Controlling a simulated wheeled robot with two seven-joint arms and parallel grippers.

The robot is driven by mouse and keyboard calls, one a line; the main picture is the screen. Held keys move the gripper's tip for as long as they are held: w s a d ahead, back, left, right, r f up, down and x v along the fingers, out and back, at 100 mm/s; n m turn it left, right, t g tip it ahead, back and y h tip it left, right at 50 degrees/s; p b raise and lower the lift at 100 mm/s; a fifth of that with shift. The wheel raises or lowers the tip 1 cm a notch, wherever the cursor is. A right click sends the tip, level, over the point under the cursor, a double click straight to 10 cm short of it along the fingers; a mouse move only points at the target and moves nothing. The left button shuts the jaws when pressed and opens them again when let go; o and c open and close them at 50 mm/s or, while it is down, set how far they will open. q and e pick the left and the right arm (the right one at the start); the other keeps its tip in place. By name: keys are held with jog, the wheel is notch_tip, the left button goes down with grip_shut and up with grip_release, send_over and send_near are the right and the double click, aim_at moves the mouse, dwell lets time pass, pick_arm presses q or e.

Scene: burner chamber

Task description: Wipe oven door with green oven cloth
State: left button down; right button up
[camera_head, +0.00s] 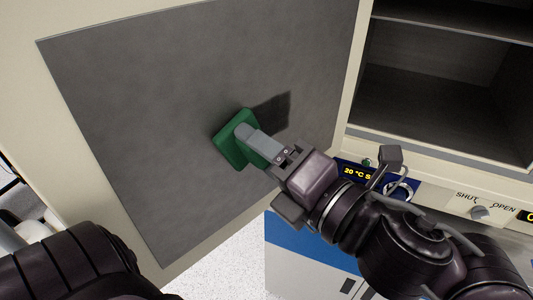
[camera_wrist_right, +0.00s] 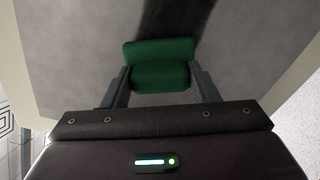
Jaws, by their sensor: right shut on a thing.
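The green oven cloth (camera_head: 231,148) is a thick green pad against the grey inner panel of the open oven door (camera_head: 150,110). My right gripper (camera_head: 246,135) is shut on the cloth and holds it at the panel, a little right of its middle. In the right wrist view the cloth (camera_wrist_right: 160,66) sits between the two fingers of my right gripper (camera_wrist_right: 162,80), with the panel behind it. Whether the cloth presses fully flat on the panel I cannot tell. My left arm shows at the lower left, but its gripper is out of view.
The open oven chamber (camera_head: 445,85) with a shelf is at the upper right. A white and blue cabinet (camera_head: 310,262) stands below. Speckled floor (camera_head: 228,268) shows beneath the door.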

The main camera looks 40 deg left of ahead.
aim_at(263, 122)
jog(key=shift+w+a, duration=0.1)
jog(key=shift+a, duration=0.2)
